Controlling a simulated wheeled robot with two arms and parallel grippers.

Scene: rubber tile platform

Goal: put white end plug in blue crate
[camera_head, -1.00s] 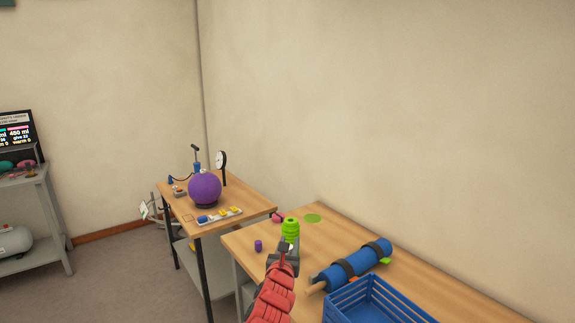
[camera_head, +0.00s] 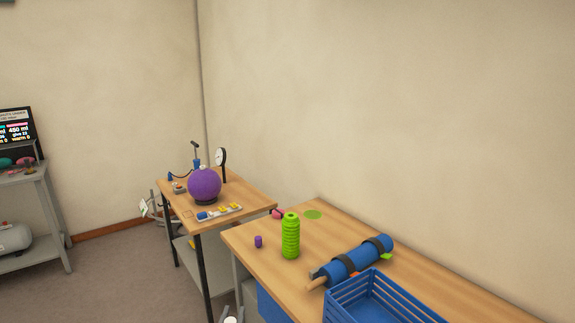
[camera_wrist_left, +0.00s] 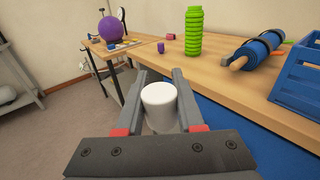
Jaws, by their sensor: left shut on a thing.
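My left gripper (camera_wrist_left: 160,78) is shut on the white end plug (camera_wrist_left: 159,100), a short white cylinder held upright between its fingers in the left wrist view. In the head view only a bit of white and grey shows at the bottom edge, left of the wooden table. The blue crate (camera_head: 385,299) stands at the near right part of that table, cut off by the picture's lower edge. It also shows at the right of the left wrist view (camera_wrist_left: 297,92), right of the gripper and apart from it. My right gripper is in neither view.
A green ribbed bottle (camera_head: 290,238) stands upright on the wooden table (camera_head: 440,283). A small purple piece (camera_head: 258,241) and a strapped blue roll (camera_head: 357,262) lie near it. A second table holds a purple ball (camera_head: 205,185).

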